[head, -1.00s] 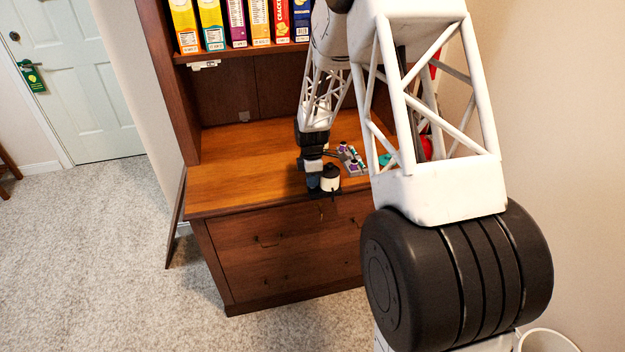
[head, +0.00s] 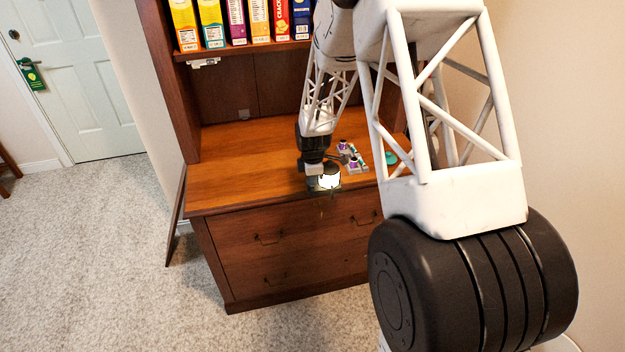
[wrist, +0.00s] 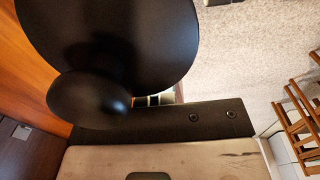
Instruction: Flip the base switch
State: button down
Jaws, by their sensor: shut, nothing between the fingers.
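A small lamp (head: 329,181) with a black cap and a pale body stands on the hutch counter near its front edge. Its body glows brightly. My gripper (head: 312,180) is shut and empty, low at the lamp's left side. I cannot tell whether it touches the lamp. In the wrist view, a large black rounded cap with a round knob (wrist: 90,99), apparently the lamp's, fills the upper left. The base switch cannot be made out in either view.
Small purple-topped items (head: 343,145) sit on the wooden counter (head: 235,170) behind the lamp, with a teal disc (head: 391,158) to the right. Cereal boxes (head: 236,20) line the shelf above. The counter's left part is clear. Drawers (head: 290,240) lie below.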

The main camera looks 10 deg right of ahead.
jog(key=shift+s+f, duration=0.2)
jog(key=shift+f, duration=0.45)
jog(key=shift+w, duration=0.45)
jog(key=shift+r, duration=0.1)
notch_tip(320, 180, up, 15)
jog(key=shift+s, duration=0.35)
jog(key=shift+r, duration=0.15)
dwell(0.3)
